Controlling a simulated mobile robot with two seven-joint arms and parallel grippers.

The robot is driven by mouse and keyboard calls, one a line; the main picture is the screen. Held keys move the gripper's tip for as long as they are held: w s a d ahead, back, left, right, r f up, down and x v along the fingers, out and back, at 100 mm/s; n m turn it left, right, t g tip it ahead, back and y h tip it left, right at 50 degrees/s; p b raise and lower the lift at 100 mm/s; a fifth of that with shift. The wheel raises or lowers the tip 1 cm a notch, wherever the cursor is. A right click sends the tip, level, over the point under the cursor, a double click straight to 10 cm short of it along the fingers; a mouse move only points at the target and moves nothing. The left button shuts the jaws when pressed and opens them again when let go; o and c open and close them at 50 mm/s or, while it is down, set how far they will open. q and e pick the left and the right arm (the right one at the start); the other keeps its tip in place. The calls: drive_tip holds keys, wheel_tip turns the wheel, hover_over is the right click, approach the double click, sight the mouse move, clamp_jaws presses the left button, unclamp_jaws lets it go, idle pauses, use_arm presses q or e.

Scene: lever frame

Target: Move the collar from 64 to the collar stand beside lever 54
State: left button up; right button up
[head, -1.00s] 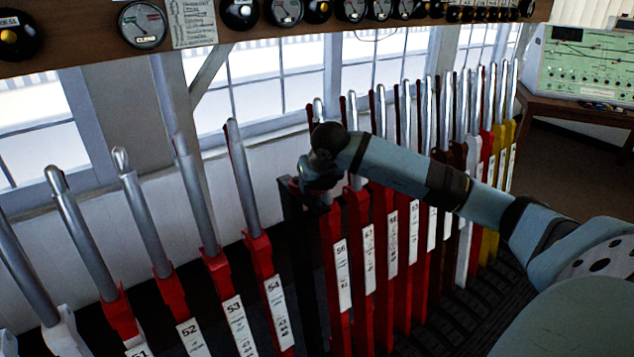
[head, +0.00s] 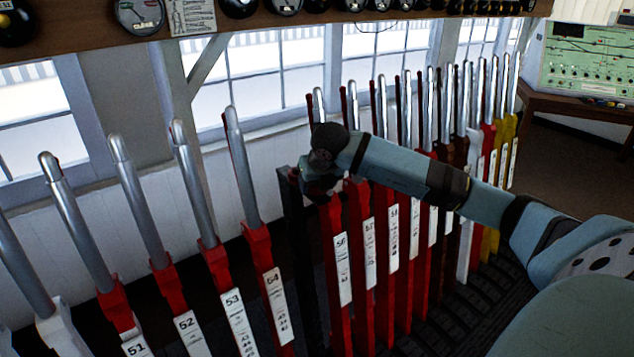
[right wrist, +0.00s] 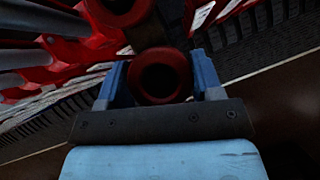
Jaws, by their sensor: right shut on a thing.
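The collar (right wrist: 160,77) is a red ring with a dark hole, held between the blue fingers of my right gripper (right wrist: 160,82) in the right wrist view. In the head view my right gripper (head: 318,184) is at the top of a dark post (head: 299,245), which looks like the collar stand, between levers 54 and 56. I cannot tell whether the collar touches the post. Lever 54 (head: 257,245) is red with a steel handle and white plate, just left of the post. No lever marked 64 is readable. My left gripper is out of view.
Levers 53 (head: 216,262) and 52 (head: 170,280) stand to the left. Lever 56 (head: 334,235) and several more stand close on the right, below my arm. Another red ring-shaped part (right wrist: 118,8) is near the collar in the wrist view. An instrument shelf (head: 240,22) runs above.

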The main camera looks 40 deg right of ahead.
drive_tip(key=shift+f+b, duration=0.3)
drive_tip(key=shift+f, duration=0.15)
drive_tip(key=o, duration=1.1)
drive_tip(key=shift+r, duration=0.1)
drive_tip(key=p+v, duration=0.2)
drive_tip(key=v, duration=0.7)
drive_tip(key=shift+p, duration=0.4)
